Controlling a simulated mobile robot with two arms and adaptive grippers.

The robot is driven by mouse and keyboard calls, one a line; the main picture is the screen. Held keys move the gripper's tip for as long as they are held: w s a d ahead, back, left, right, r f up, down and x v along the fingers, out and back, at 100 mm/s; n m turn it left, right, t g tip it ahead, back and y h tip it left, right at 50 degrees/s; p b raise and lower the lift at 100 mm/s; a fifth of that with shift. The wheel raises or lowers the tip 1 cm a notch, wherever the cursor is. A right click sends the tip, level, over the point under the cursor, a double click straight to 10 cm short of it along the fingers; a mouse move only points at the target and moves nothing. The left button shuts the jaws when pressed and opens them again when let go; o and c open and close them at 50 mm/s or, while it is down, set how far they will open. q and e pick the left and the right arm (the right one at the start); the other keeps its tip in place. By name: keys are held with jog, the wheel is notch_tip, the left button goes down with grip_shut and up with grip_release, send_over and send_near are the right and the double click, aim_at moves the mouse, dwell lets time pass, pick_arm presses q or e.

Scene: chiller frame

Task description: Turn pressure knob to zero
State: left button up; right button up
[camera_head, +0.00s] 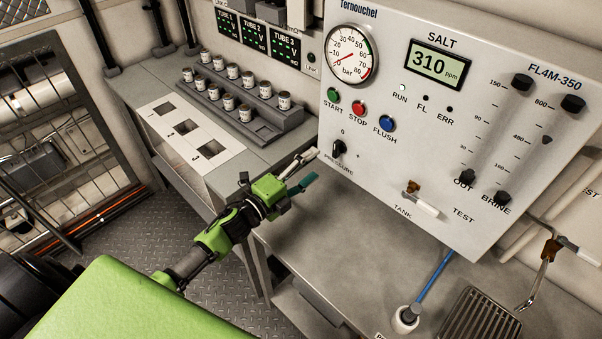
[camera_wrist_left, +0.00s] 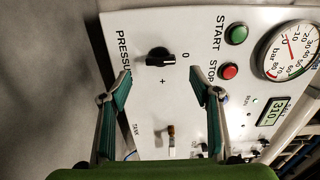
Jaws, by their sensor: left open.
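The black pressure knob (camera_head: 339,148) is on the lower left of the white control panel (camera_head: 450,160), between a "0" mark above it and the word PRESSURE below. It also shows in the left wrist view (camera_wrist_left: 159,57), beyond my fingers. My left gripper (camera_head: 310,169) is open, just left of and below the knob in the head view. In the left wrist view its two teal-padded fingers (camera_wrist_left: 162,88) are spread apart, with the knob ahead between their lines, apparently untouched. The pressure gauge (camera_head: 349,54) has a red needle. My right gripper is not in view.
Green START (camera_head: 333,95), red STOP (camera_head: 359,107) and blue FLUSH (camera_head: 387,123) buttons sit close to the knob. A tank valve (camera_head: 420,198) is lower right. A grey rack of small cans (camera_head: 242,99) stands on the left bench. The counter (camera_head: 340,240) below the panel is mostly clear.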

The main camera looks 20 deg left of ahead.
pick_arm(q)
jog(key=shift+v, duration=1.8)
